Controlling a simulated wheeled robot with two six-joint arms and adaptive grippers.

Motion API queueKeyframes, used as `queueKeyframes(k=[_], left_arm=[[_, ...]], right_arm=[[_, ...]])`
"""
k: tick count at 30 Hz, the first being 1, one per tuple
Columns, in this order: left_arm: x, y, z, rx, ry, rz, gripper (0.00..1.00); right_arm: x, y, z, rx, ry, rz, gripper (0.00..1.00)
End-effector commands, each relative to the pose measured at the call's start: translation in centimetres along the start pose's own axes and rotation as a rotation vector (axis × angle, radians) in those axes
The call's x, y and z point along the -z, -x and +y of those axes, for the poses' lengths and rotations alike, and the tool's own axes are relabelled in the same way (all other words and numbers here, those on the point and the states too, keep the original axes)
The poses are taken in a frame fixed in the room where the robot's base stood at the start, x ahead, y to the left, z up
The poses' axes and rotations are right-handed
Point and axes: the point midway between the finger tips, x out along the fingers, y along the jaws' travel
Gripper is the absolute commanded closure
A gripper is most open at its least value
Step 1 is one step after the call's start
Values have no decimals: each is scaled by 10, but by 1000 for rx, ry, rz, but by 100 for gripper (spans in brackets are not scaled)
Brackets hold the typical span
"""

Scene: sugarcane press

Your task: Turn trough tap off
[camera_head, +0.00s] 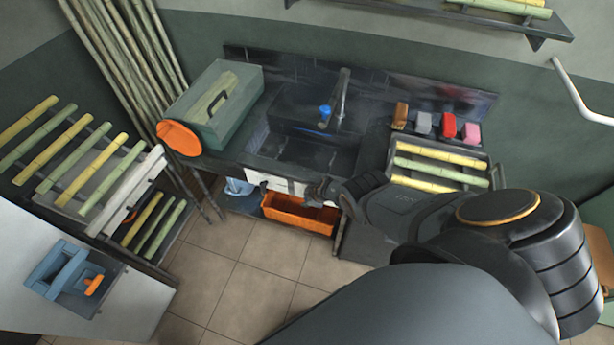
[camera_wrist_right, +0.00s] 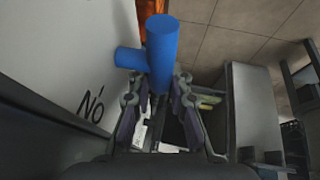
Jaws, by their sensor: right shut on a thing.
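My right gripper (camera_head: 320,190) reaches to the front of the dark sink trough (camera_head: 305,150), low by its white front panel (camera_head: 285,184). In the right wrist view my right gripper (camera_wrist_right: 158,98) is shut on a blue T-shaped tap (camera_wrist_right: 162,50), whose lower end sits between the fingertips. A short blue side stub points left toward the white panel (camera_wrist_right: 75,60). In the head view this tap is hidden by the gripper. A grey faucet (camera_head: 341,95) with a blue part (camera_head: 325,111) stands over the trough. My left gripper is not in view.
An orange crate (camera_head: 300,221) sits below the trough. A green box (camera_head: 212,105) stands left on the counter, and a rack with yellow and green canes (camera_head: 440,148) stands right. Several coloured blocks (camera_head: 448,124) line the back. Tiled floor (camera_head: 240,280) is open in front.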

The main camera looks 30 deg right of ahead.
Motion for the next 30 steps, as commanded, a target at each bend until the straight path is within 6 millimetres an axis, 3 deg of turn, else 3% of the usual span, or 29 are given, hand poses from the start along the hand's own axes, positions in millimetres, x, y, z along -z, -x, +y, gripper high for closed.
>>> queueKeyframes(k=[17,18,19,30], left_arm=[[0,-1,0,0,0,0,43],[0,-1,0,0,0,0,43],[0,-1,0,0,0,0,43],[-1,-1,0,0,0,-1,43]], right_arm=[[-1,0,-1,2,7,-25,100],[-1,0,-1,2,7,-25,77],[-1,0,-1,2,7,-25,73],[0,0,-1,3,6,-24,72]])
